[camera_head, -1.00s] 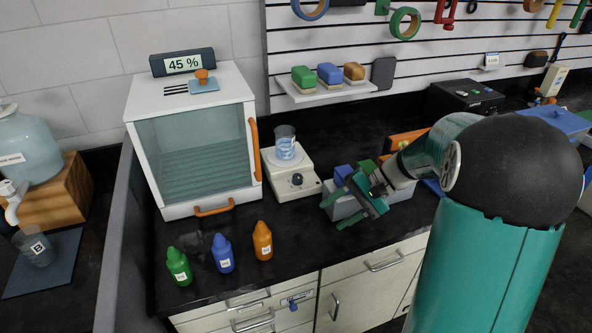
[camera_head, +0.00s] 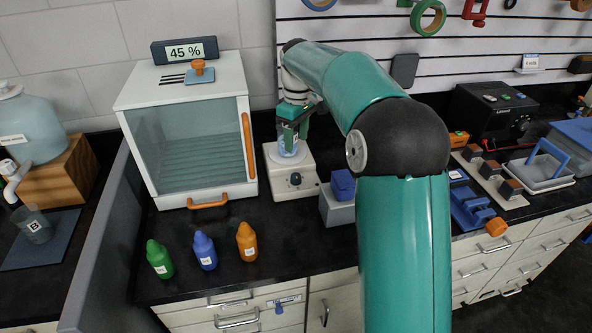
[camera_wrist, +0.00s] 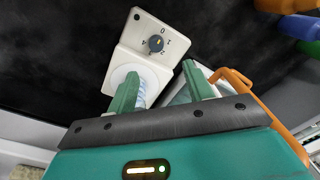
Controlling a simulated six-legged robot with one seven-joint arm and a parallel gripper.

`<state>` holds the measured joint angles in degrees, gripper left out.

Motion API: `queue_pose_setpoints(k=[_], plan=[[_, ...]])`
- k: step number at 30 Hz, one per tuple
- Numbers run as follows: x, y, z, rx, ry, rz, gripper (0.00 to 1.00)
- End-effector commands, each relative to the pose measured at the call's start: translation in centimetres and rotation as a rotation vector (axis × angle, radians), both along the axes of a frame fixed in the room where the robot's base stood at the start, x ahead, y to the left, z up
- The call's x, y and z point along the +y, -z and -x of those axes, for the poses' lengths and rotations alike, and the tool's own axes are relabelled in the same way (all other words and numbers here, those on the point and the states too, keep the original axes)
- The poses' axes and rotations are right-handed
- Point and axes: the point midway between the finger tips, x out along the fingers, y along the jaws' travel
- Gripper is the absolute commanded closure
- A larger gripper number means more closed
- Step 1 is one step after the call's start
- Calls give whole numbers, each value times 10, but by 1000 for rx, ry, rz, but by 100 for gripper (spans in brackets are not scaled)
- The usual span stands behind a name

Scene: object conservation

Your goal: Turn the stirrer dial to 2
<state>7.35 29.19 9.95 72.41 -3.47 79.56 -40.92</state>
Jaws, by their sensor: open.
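The stirrer (camera_head: 305,185) is a small white box with a round plate on top and a dark dial (camera_head: 296,178) on its front. In the wrist view the dial (camera_wrist: 156,44) faces me beyond the fingertips, with printed numbers around it; I cannot tell its setting surely. A clear beaker (camera_head: 289,147) with blue markings stands on the plate. My gripper (camera_head: 291,125) is over the beaker, its green fingers pointing down. In the wrist view my gripper (camera_wrist: 162,88) is open, the beaker (camera_wrist: 143,93) beside the left finger; I cannot tell whether they touch. The dial is clear of the fingers.
A white glass-fronted cabinet (camera_head: 190,150) with an orange handle stands close left of the stirrer. A grey block with a blue top (camera_head: 341,187) is close right. Green, blue and orange bottles (camera_head: 204,250) stand in front. The bench before the stirrer is clear.

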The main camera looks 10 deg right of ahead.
Motion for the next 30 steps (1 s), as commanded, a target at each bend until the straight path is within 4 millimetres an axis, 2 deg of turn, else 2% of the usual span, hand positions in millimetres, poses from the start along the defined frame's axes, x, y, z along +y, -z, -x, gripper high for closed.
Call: queue_pose_setpoints(k=[4, 8, 24, 30], plan=[[3, -2, -8, -15, -39, 27, 49], [4, 10, -7, -13, -37, 26, 49], [6, 111, -6, -11, -35, 24, 49], [4, 132, -7, -13, -35, 25, 49]])
